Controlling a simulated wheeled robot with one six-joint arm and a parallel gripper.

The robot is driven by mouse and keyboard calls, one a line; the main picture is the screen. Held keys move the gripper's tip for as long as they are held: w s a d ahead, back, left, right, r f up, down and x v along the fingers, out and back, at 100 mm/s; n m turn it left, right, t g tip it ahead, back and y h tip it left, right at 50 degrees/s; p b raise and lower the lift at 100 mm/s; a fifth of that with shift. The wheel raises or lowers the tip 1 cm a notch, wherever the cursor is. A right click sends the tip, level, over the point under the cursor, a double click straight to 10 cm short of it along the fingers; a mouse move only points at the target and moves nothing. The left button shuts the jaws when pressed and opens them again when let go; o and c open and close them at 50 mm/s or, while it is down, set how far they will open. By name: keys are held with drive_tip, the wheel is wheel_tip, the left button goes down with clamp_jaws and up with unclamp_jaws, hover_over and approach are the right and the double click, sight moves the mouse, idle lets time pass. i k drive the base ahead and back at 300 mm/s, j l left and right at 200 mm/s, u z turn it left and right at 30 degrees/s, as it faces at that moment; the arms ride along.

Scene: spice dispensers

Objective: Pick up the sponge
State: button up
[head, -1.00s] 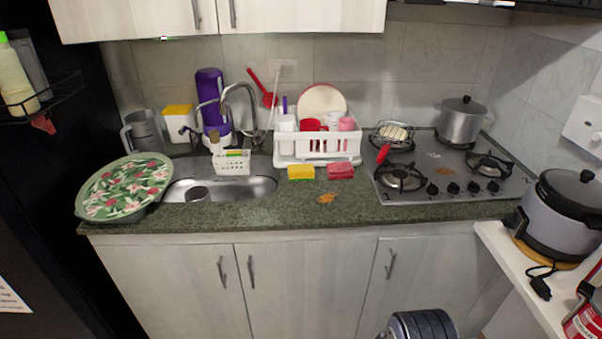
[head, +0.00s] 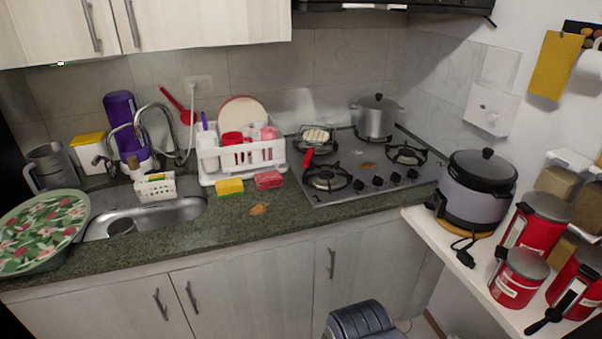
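A yellow sponge (head: 230,187) lies on the green stone counter, in front of the white dish rack. A red, block-shaped sponge-like item (head: 269,180) lies just to its right, also in front of the rack. My gripper is not in view, so its position relative to the sponges does not show.
The dish rack (head: 241,158) stands behind the sponges, with the sink (head: 150,215) to the left and the stove (head: 365,178) to the right. An orange-brown patch (head: 259,209) lies in front on the counter. A dark ribbed object (head: 360,319) stands low before the cabinets.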

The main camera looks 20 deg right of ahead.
sight(224, 187)
drive_tip(key=i+u, duration=0.25)
drive_tip(key=i, duration=0.15)
drive_tip(key=i+l+u, duration=0.5)
drive_tip(key=i, duration=0.25)
